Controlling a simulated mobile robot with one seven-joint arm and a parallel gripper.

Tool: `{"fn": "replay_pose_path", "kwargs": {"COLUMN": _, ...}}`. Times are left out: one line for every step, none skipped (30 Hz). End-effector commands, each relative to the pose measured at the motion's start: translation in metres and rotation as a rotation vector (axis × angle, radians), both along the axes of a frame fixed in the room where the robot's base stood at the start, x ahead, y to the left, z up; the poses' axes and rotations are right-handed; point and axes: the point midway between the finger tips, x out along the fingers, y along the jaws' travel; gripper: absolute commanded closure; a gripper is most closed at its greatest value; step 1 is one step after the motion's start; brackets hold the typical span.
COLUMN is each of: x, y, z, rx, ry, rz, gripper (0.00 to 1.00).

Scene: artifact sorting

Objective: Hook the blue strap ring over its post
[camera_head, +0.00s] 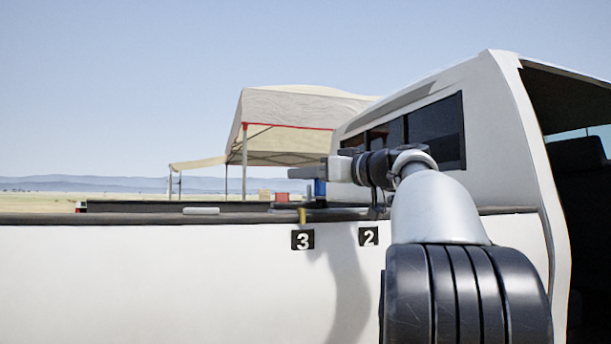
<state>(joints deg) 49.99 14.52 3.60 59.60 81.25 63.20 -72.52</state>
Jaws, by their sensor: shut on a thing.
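My gripper (317,171) reaches left from my arm, above the side rail of a white truck bed. It is seen from the side and is shut. A small blue piece (320,187), which appears to be part of the blue strap, shows directly below the fingers. The ring itself is too small to make out. A small yellow piece (302,214) sits at the rail above a black plate marked 3 (303,240). A plate marked 2 (368,236) is to its right, partly beside my arm. I cannot tell which thing is the blue ring's post.
The white truck side (150,285) fills the lower picture, topped by a dark rail (130,218). The cab (500,130) rises at the right, close behind my arm. A red object (281,197) shows beyond the rail. A beige canopy (285,108) stands behind. Air left of my gripper is clear.

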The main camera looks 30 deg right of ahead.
Motion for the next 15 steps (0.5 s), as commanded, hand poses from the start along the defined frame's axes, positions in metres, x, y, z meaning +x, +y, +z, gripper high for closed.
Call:
{"fn": "replay_pose_path", "kwargs": {"x": 0.0, "y": 0.0, "z": 0.0006, "rx": 0.0, "ry": 0.0, "rz": 0.0, "gripper": 1.0}}
{"fn": "replay_pose_path", "kwargs": {"x": 0.0, "y": 0.0, "z": 0.0006, "rx": 0.0, "ry": 0.0, "rz": 0.0, "gripper": 1.0}}
{"fn": "replay_pose_path", "kwargs": {"x": -0.0001, "y": 0.0, "z": 0.0005, "rx": 0.0, "ry": 0.0, "rz": 0.0, "gripper": 0.75}}
{"fn": "replay_pose_path", "kwargs": {"x": 0.0, "y": 0.0, "z": 0.0005, "rx": 0.0, "ry": 0.0, "rz": 0.0, "gripper": 0.7}}
{"fn": "replay_pose_path", "kwargs": {"x": 0.0, "y": 0.0, "z": 0.0005, "rx": 0.0, "ry": 0.0, "rz": 0.0, "gripper": 0.65}}
{"fn": "replay_pose_path", "kwargs": {"x": -0.0001, "y": 0.0, "z": 0.0005, "rx": 0.0, "ry": 0.0, "rz": 0.0, "gripper": 0.58}}
{"fn": "replay_pose_path", "kwargs": {"x": -0.0001, "y": 0.0, "z": 0.0005, "rx": 0.0, "ry": 0.0, "rz": 0.0, "gripper": 0.55}}
{"fn": "replay_pose_path", "kwargs": {"x": -0.0001, "y": 0.0, "z": 0.0005, "rx": 0.0, "ry": 0.0, "rz": 0.0, "gripper": 0.55}}
{"fn": "replay_pose_path", "kwargs": {"x": -0.0001, "y": 0.0, "z": 0.0004, "rx": 0.0, "ry": 0.0, "rz": 0.0, "gripper": 0.55}}
{"fn": "replay_pose_path", "kwargs": {"x": -0.0001, "y": 0.0, "z": 0.0004, "rx": 0.0, "ry": 0.0, "rz": 0.0, "gripper": 0.55}}
{"fn": "replay_pose_path", "kwargs": {"x": -0.0001, "y": -0.0001, "z": 0.0004, "rx": 0.0, "ry": 0.0, "rz": 0.0, "gripper": 0.55}}
{"fn": "replay_pose_path", "kwargs": {"x": -0.0001, "y": -0.0001, "z": 0.0004, "rx": 0.0, "ry": 0.0, "rz": 0.0, "gripper": 0.55}}
{"fn": "replay_pose_path", "kwargs": {"x": -0.0001, "y": -0.0001, "z": 0.0004, "rx": 0.0, "ry": 0.0, "rz": 0.0, "gripper": 0.55}}
{"fn": "replay_pose_path", "kwargs": {"x": 0.0, "y": -0.0002, "z": 0.0001, "rx": 0.001, "ry": 0.0, "rz": 0.0, "gripper": 0.55}}
{"fn": "replay_pose_path", "kwargs": {"x": -0.0005, "y": -0.0004, "z": 0.0, "rx": 0.001, "ry": 0.0, "rz": 0.0, "gripper": 0.55}}
